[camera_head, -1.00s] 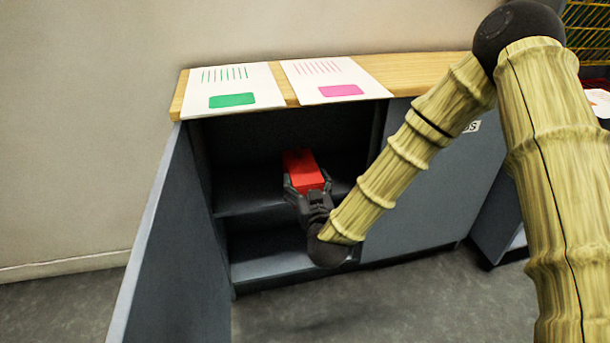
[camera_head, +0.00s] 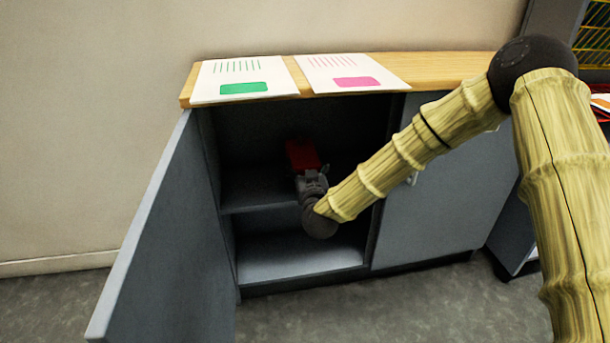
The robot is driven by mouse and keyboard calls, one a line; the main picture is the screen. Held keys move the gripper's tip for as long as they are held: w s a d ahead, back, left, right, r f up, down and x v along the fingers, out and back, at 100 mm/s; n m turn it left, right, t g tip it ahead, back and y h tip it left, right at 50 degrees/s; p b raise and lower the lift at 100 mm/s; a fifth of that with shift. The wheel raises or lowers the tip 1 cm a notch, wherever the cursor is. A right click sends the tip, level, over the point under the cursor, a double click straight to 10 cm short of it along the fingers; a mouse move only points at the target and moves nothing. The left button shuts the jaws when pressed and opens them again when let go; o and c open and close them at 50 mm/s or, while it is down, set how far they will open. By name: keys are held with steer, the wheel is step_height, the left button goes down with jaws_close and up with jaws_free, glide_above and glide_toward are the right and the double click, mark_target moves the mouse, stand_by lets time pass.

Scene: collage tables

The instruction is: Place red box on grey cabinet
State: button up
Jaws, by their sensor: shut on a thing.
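The red box (camera_head: 301,155) is inside the open left part of the grey cabinet (camera_head: 430,210), in the upper compartment above the middle shelf (camera_head: 250,188). It is in shadow there. My gripper (camera_head: 309,175) is shut on the near end of the red box. I cannot tell whether the box touches the shelf or is held just above it. The fingers are dark and partly hidden by my wrist.
The cabinet's left door (camera_head: 165,235) stands wide open toward me. Two papers, one with a green patch (camera_head: 243,88) and one with a pink patch (camera_head: 356,82), lie on the wooden top (camera_head: 440,68). The lower compartment (camera_head: 295,260) looks empty.

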steer(key=shift+f, duration=0.55)
steer(key=shift+f, duration=0.15)
steer(key=o, duration=1.1)
